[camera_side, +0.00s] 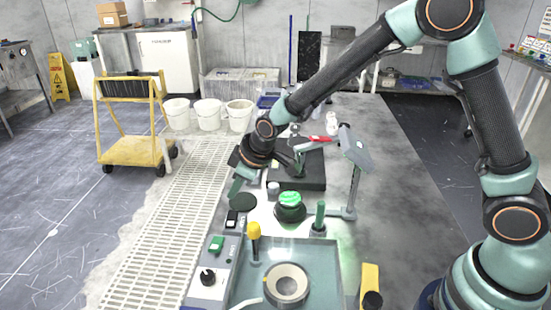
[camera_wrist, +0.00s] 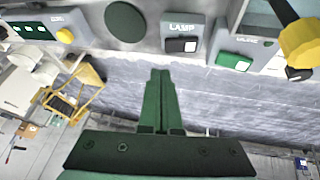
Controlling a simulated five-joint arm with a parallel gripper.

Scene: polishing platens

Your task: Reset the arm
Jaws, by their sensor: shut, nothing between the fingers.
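My gripper (camera_side: 233,193) hangs above the left edge of the bench, tilted down and to the left in the side view. Its green fingers (camera_wrist: 161,78) are closed against each other in the wrist view, with nothing between them. They point towards a dark round disc (camera_wrist: 125,21) and a box marked LAMP with a black switch (camera_wrist: 181,45). The side view shows the dark disc (camera_side: 243,202) just below and right of the fingertips. I cannot tell the exact gap to the bench.
A green-lit round part (camera_side: 290,204) and a lamp on a stand (camera_side: 354,180) are right of the gripper. A control box (camera_side: 212,273), a yellow-topped post (camera_side: 254,236) and a basin with a ring (camera_side: 287,283) are in front. Grating floor (camera_side: 165,225) lies left, clear.

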